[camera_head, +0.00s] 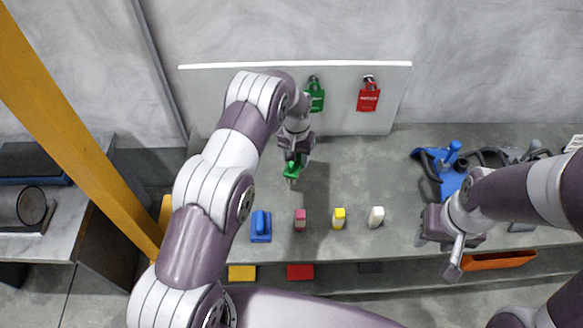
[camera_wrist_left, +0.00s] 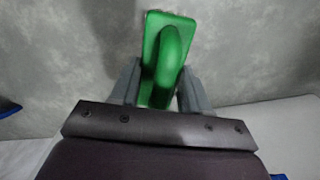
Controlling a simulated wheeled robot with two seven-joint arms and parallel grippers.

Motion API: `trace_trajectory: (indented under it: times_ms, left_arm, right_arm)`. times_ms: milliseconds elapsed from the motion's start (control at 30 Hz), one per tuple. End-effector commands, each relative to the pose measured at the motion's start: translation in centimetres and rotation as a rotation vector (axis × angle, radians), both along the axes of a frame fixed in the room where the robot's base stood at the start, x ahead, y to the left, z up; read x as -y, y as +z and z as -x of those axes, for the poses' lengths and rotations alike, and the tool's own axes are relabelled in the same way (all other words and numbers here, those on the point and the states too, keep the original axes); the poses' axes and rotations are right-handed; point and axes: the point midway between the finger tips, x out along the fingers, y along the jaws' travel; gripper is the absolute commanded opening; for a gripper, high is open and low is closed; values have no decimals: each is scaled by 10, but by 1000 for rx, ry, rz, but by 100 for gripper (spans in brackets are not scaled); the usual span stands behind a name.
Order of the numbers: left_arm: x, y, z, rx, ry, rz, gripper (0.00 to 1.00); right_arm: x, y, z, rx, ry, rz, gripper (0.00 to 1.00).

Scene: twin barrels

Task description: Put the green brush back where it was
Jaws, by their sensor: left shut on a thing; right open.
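The green brush (camera_head: 292,168) is held in my left gripper (camera_head: 295,155), over the back part of the grey table in the head view. In the left wrist view the brush (camera_wrist_left: 172,55) sits between the two fingers of the left gripper (camera_wrist_left: 160,85), its rounded handle facing the camera. I cannot tell from the pictures how high it is above the table. My right gripper (camera_head: 447,250) is open and empty near the table's front edge at the right.
A blue brush (camera_head: 261,227), a pink block (camera_head: 300,219), a yellow block (camera_head: 339,218) and a white block (camera_head: 376,216) stand along the front. A white board (camera_head: 345,95) with green (camera_head: 316,97) and red (camera_head: 368,97) padlocks stands behind. Blue tools (camera_head: 450,172) lie right.

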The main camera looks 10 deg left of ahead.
Motion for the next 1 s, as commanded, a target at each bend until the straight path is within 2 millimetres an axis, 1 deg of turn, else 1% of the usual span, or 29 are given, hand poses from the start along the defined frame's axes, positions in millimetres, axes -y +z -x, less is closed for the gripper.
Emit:
trace_trajectory:
  times_ms: [33, 100, 167, 200, 300, 333, 400, 600, 700, 733, 767, 800, 1000]
  left_arm:
    - [-7, -5, -1, 0, 1, 0, 13]
    - [-13, -9, -2, 1, 0, 0, 13]
    - [-15, -17, -2, 0, 0, 0, 13]
    - [-15, -26, -1, 0, -1, 0, 13]
    - [-15, -43, -1, 0, -1, 0, 13]
    - [-15, -46, -2, 1, -1, 0, 13]
    - [-15, -49, -2, 2, -1, 0, 13]
    - [-14, -49, -2, 2, -1, 0, 13]
    - [-15, -53, -2, 2, -1, 0, 13]
    - [-14, -53, -2, 2, -1, 0, 49]
    - [-14, -52, -2, 2, -1, 0, 59]
    - [-14, -52, -2, 2, -1, 0, 72]
    - [-14, -52, -2, 2, -1, 0, 72]
  right_arm:
    - [0, -1, 0, 0, 0, 0, 43]
    - [0, -1, 0, 0, 0, 0, 43]
    - [0, -2, 0, 0, 0, 0, 43]
    - [0, -3, 0, 0, 0, 0, 43]
    - [0, -4, 0, 0, 0, 0, 43]
    - [0, -5, 0, 0, 0, 0, 43]
    - [0, -4, 0, 0, 0, 0, 43]
    - [0, -4, 0, 0, 0, 0, 43]
    - [0, -8, 0, 0, 0, 0, 43]
    - [0, -8, 0, -1, 0, 0, 43]
    - [0, -7, 0, -1, 0, 0, 43]
    - [0, -7, 0, 0, 0, 0, 43]
    - [0, -7, 0, 0, 0, 0, 43]
